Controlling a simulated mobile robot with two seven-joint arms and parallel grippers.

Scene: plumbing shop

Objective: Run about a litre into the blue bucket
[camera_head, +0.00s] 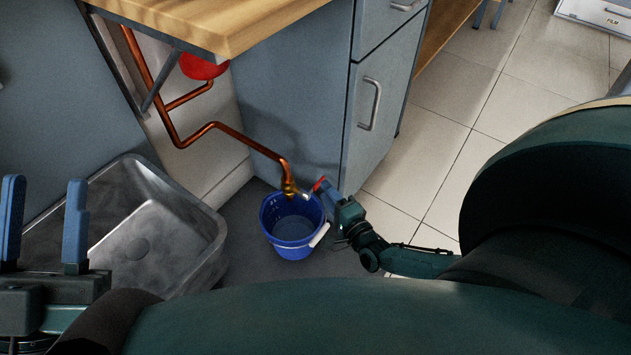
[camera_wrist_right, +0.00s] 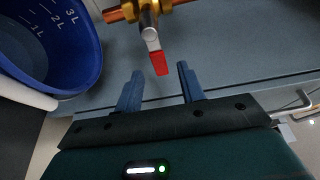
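The blue bucket (camera_head: 292,226) stands upright on the dark floor under the brass tap (camera_head: 289,187) at the end of a copper pipe. Its inside carries litre marks, seen in the right wrist view (camera_wrist_right: 75,50). A paler blue area shows at its bottom; I cannot tell if it is water. No stream is visible. The tap's red lever (camera_wrist_right: 158,62) points toward my right gripper (camera_wrist_right: 159,72), which is open, its fingertips on either side of the lever's end with gaps. In the head view this gripper (camera_head: 325,190) is beside the bucket's rim. My left gripper (camera_head: 42,205) is open and empty.
A grey metal sink basin (camera_head: 140,240) lies left of the bucket. A grey cabinet (camera_head: 290,100) stands behind the tap, under a wooden worktop (camera_head: 220,25). Copper pipe (camera_head: 225,128) runs along the wall. Tiled floor (camera_head: 435,165) is clear at right.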

